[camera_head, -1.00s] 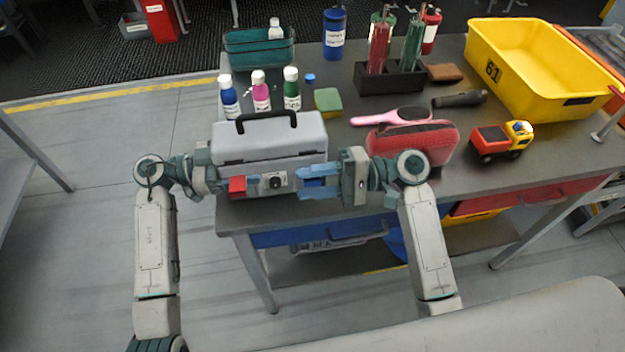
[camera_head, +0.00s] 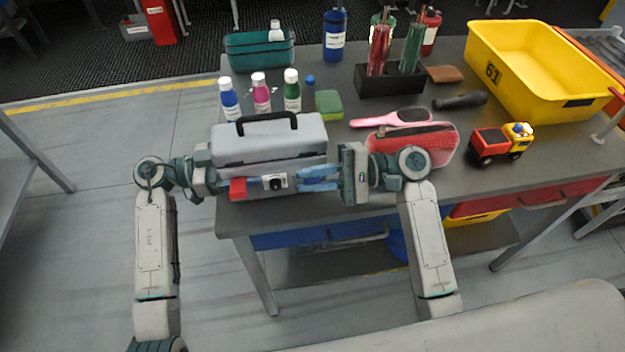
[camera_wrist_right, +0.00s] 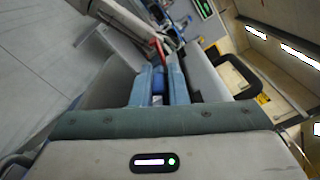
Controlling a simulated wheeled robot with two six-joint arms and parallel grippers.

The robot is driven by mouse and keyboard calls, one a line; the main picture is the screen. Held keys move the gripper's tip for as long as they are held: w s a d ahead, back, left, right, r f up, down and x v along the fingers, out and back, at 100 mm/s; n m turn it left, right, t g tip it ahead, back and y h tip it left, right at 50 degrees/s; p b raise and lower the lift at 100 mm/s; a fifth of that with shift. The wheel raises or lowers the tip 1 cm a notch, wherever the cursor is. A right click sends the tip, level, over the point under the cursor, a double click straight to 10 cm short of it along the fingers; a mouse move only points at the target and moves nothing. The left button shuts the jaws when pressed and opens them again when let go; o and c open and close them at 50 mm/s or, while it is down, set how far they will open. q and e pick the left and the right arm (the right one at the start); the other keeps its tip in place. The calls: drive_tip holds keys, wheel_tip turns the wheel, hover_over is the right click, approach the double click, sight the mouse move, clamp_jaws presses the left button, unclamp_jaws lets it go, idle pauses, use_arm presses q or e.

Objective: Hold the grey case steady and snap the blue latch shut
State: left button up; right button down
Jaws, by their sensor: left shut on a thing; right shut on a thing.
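The grey case (camera_head: 268,140) stands upright at the table's front left edge, lid down, black handle (camera_head: 267,119) on top. A red latch (camera_head: 237,188) is at its front left and a silver plate with a dark knob (camera_head: 275,183) at front centre. My left gripper (camera_head: 262,182) is shut at the case front, between red latch and plate; its fingers hide what they grip. My right gripper (camera_head: 312,179) is shut at the front right. In the right wrist view, the blue latch (camera_wrist_right: 157,99) shows between its fingers. The latch's exact position is mostly hidden.
Several paint bottles (camera_head: 261,92) and a green-yellow sponge (camera_head: 328,104) stand behind the case. A red hard pouch (camera_head: 440,148) lies close to my right wrist. A toy truck (camera_head: 490,145) and yellow bin (camera_head: 485,62) are farther right.

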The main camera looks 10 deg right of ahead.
drive_tip(key=shift+w+r+m, duration=0.25)
drive_tip(key=shift+r+m, duration=0.1)
drive_tip(key=shift+m, duration=0.7)
drive_tip(key=shift+w+r+m, duration=0.25)
drive_tip(key=shift+r+m, duration=0.05)
drive_tip(key=shift+m, duration=0.75)
drive_tip(key=c, duration=1.4)
unclamp_jaws()
drive_tip(key=shift+c, duration=0.2)
drive_tip(key=shift+r, duration=0.1)
wheel_tip(320, 180, up, 10)
